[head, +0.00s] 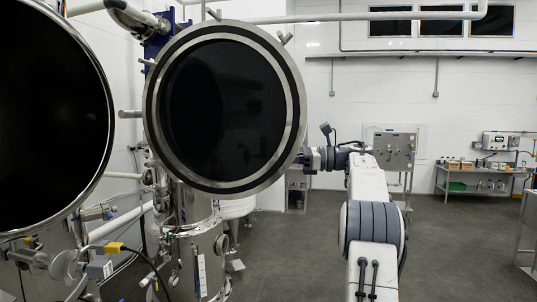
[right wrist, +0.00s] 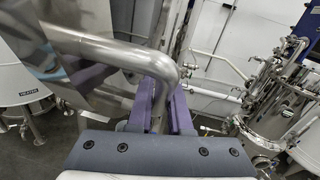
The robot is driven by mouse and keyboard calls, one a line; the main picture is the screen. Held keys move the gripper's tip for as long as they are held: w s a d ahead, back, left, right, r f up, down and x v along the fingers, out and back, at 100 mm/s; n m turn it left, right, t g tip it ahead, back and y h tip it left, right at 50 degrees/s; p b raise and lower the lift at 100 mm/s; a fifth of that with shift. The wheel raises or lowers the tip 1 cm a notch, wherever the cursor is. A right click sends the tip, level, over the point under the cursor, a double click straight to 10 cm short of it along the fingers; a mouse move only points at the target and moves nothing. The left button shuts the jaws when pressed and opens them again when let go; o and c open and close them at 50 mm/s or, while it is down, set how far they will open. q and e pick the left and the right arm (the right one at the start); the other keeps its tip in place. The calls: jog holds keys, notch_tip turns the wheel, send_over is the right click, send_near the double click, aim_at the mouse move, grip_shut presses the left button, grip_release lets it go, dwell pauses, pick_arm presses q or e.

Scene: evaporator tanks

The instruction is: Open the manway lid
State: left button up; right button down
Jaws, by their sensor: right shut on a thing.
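The manway lid (head: 228,108) is a big round disc with a steel rim and a dark inner face. It stands swung away from the tank, and its inner side faces the head camera. The tank's round opening (head: 48,110) is uncovered and dark at the left. My right gripper (head: 305,158) is at the lid's right edge, partly hidden behind it. In the right wrist view its purple fingers (right wrist: 163,97) are shut around the bent steel handle (right wrist: 110,47). My left gripper is not in view.
Steel vessels and pipes (head: 195,255) stand below and behind the lid. A grey panel stand (head: 393,150) and a bench (head: 480,180) are further back at the right. The floor (head: 450,250) at the right is mostly clear.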

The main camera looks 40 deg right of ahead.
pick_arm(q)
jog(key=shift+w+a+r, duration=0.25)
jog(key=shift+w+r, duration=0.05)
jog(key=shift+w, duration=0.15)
pick_arm(e)
jog(key=shift+w+d, duration=0.2)
jog(key=shift+w, duration=0.3)
jog(key=c, duration=0.8)
grip_release()
jog(key=shift+c, duration=0.2)
jog(key=shift+d, duration=0.1)
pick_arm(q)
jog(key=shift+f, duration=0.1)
